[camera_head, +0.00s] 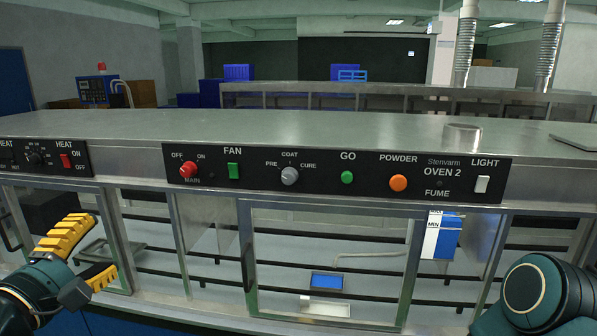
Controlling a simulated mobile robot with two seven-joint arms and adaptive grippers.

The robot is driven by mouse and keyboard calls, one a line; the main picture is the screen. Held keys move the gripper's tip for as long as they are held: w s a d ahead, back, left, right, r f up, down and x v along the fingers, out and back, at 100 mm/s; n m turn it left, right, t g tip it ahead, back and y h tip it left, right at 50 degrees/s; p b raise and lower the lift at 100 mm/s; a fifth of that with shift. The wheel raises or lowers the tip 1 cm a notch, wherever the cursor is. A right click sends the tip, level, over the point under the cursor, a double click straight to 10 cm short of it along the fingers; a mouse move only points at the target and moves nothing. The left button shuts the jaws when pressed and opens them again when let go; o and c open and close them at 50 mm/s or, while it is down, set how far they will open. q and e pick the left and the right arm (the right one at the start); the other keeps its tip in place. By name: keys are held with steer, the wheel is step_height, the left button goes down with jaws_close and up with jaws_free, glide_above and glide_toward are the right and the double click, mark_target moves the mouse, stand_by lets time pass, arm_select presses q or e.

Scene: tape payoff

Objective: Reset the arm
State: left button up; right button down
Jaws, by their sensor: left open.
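My left gripper (86,258) is at the lower left, in front of the oven's glass front. Its yellow fingers are spread apart and nothing is between them. My right arm (540,293) shows at the lower right as a dark rounded link. Its gripper is out of the picture. The control panel (334,183) runs across the oven front, with a red main knob (188,170), a grey cure knob (289,176), a green GO button (347,177) and an orange powder button (398,183).
A framed glass door (409,285) stands at the centre below the panel. A blue and white container (440,238) is behind the glass. The metal top (250,128) is mostly bare, with a round metal piece (462,137) at right. A blue cabinet with a red lamp (97,93) stands behind.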

arm_select(q)
steer(key=w+d+f+m+g, duration=0.3)
steer(key=d+f, duration=0.1)
steer(key=f, duration=0.5)
steer(key=w+d+f+m+g+h, duration=0.1)
steer(key=w+d+f+m+g, duration=0.25)
steer(key=f, duration=0.55)
steer(key=w+d+f+m+g, duration=0.2)
steer(key=w+d+f+m, duration=0.15)
steer(key=f, duration=0.55)
steer(key=s+d+f+m+g, duration=0.2)
steer(key=s+d+f, duration=0.1)
steer(key=f, duration=0.5)
steer(key=s+d+f+m+g+h, duration=0.1)
steer(key=s+d+f+m+g, duration=0.1)
steer(key=f, duration=0.7)
steer(key=s+d+f+m+g+b, duration=0.1)
steer(key=s+d+f+m+g, duration=0.1)
steer(key=s+d+f+g, duration=0.2)
steer(key=s+d+f, duration=0.2)
steer(key=s+f, duration=0.2)
steer(key=shift+d+f+m, duration=0.15)
steer(key=shift+d+m, duration=0.05)
steer(key=shift+m, duration=0.1)
steer(key=shift+s, duration=0.1)
